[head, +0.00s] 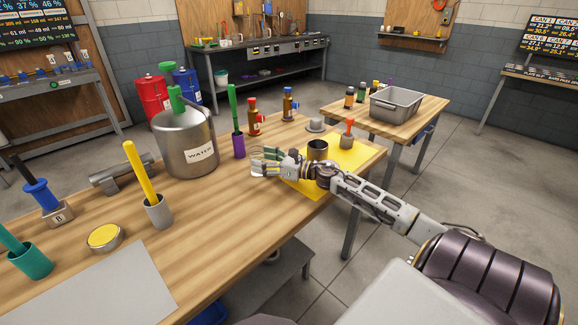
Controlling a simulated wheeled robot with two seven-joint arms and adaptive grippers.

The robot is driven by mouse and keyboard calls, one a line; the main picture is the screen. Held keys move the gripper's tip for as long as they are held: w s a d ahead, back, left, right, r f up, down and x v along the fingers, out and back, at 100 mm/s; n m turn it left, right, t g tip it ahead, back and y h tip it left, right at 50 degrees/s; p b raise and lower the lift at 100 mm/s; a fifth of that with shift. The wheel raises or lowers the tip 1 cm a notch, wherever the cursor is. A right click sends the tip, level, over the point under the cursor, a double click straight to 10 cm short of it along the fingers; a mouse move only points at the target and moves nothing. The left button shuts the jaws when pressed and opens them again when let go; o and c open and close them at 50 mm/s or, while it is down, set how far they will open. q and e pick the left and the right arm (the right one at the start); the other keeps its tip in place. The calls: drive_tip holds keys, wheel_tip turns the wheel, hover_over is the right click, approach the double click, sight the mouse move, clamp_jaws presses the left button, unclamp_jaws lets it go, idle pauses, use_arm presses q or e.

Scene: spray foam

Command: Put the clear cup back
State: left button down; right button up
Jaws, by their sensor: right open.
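My right gripper (262,163) reaches in from the right over the wooden table (215,215), at the left edge of the yellow mat (352,160). It is open. A faint clear shape, which looks like the clear cup (258,171), shows at its fingertips; its outline is hard to make out, and I cannot tell whether the fingers touch it. A dark metal cup (318,149) stands on the mat just behind my right wrist. My left gripper is out of view.
A large metal water pot (186,145) and a purple holder with a green handle (238,146) stand left of the gripper. A red-topped grey piece (347,138) is on the mat's far side. The table's front middle is clear.

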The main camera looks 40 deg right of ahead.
sight(264, 160)
drive_tip(key=shift+v, duration=2.65)
drive_tip(key=shift+p+v, duration=0.35)
drive_tip(key=shift+v, duration=0.65)
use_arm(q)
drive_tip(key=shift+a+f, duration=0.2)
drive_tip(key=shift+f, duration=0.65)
use_arm(e)
drive_tip(key=shift+v, duration=1)
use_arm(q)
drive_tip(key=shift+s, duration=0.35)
use_arm(e)
drive_tip(key=shift+r, duration=0.1)
